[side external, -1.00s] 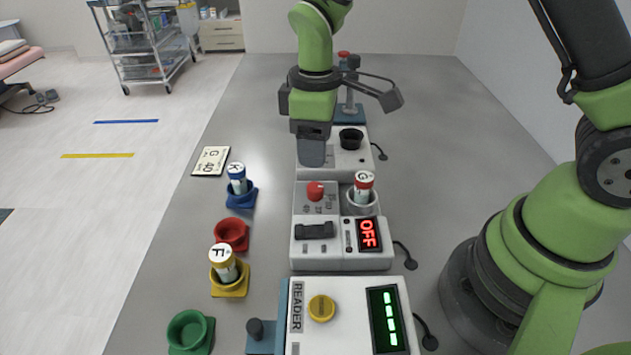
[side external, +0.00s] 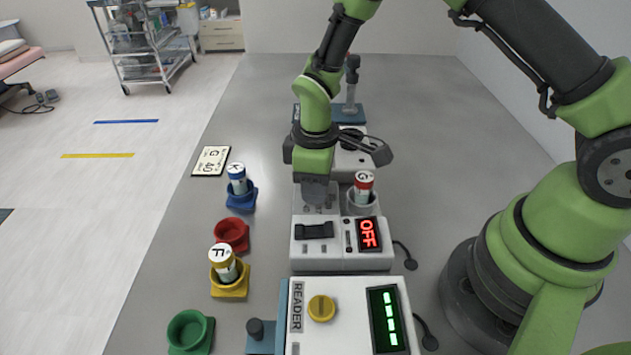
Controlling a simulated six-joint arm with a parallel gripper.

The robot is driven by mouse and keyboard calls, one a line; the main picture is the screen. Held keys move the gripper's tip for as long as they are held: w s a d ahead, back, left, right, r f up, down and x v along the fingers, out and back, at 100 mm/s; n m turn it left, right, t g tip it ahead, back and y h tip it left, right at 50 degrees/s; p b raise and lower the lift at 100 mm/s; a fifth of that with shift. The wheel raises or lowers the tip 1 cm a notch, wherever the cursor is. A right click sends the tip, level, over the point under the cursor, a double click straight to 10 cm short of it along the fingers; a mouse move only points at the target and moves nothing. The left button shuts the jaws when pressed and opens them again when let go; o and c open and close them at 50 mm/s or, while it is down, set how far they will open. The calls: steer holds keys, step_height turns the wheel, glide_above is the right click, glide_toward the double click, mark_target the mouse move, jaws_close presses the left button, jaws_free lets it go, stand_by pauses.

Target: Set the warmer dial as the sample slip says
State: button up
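The sample slip (side external: 211,161) lies flat on the bench at the left and reads "G 40". The warmer (side external: 343,259) is a white unit with a black rocker-like switch (side external: 314,231) and a display (side external: 368,234) showing red "OFF". A red-capped tube marked G (side external: 364,184) stands in the warmer's round well. My gripper (side external: 316,197) points down over the warmer's grey dial panel, left of that tube. It hides the red dial, and I cannot tell whether its fingers touch or grip it.
Left of the warmer stand a blue holder (side external: 242,203) with tube K, an empty red holder (side external: 232,233), a yellow holder (side external: 230,288) with tube F and an empty green holder (side external: 190,330). The reader (side external: 345,285) is in front. Bench at right is largely clear.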

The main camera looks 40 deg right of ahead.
steer(key=shift+c, duration=1.2)
steer(key=m, duration=0.6)
steer(key=shift+m, duration=0.4)
steer(key=m, duration=0.3)
steer(key=shift+s, duration=0.1)
steer(key=m, duration=0.9)
steer(key=shift+m, duration=0.3)
steer(key=shift+a+m, duration=0.1)
steer(key=shift+m, duration=2.1)
